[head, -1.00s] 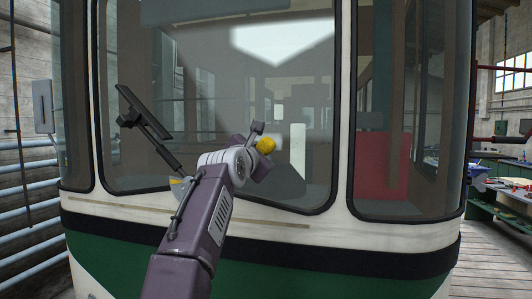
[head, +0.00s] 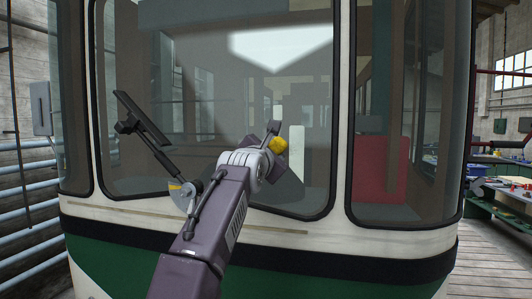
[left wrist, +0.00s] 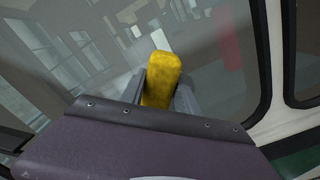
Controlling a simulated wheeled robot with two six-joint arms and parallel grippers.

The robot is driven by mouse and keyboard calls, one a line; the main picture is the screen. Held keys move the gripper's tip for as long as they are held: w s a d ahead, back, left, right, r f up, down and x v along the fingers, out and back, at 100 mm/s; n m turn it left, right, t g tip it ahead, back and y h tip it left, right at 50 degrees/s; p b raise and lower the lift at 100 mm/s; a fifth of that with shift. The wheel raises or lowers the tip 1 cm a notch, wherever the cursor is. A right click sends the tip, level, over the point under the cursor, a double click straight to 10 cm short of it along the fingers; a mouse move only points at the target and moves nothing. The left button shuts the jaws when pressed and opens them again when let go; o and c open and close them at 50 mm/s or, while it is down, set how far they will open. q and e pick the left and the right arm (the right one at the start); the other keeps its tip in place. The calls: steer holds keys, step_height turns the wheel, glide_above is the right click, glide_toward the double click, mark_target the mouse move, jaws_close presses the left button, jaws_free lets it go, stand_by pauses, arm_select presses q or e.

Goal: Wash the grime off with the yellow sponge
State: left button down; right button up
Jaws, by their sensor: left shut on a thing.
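My left gripper (head: 272,138) is in front of the tram's large windscreen (head: 200,60), at its lower middle right. It is shut on the yellow sponge (head: 279,144), which sticks out past the fingers. In the left wrist view the sponge (left wrist: 160,80) stands between the two grey fingers, with the glass behind it. I cannot tell whether the sponge touches the glass. The windscreen looks greyish and hazy, with a bright reflection at the top. I cannot make out a clear edge of grime. My right gripper is not in view.
A black wiper-like part (head: 143,117) stands at the left of the windscreen. A black-framed side pane (head: 395,100) is to the right. A dark bumper band (head: 270,238) runs below. A green workbench (head: 500,205) with clutter stands far right, and pale blue pipes (head: 25,190) line the left.

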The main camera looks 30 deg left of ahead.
arm_select(q)
steer(key=shift+w+d, duration=0.2)
steer(key=shift+d, duration=0.4)
steer(key=shift+w+d, duration=0.15)
steer(key=shift+d, duration=0.8)
steer(key=shift+w+d+b, duration=0.2)
steer(key=shift+d, duration=0.4)
steer(key=shift+w+d+b, duration=0.15)
steer(key=shift+d, duration=0.4)
steer(key=shift+w+d, duration=0.25)
steer(key=shift+d, duration=0.85)
steer(key=shift+w+d, duration=0.25)
steer(key=shift+d, duration=0.85)
steer(key=shift+s, duration=0.1)
steer(key=b, duration=0.4)
glide_toward(312, 152)
steer(key=shift+a, duration=0.2)
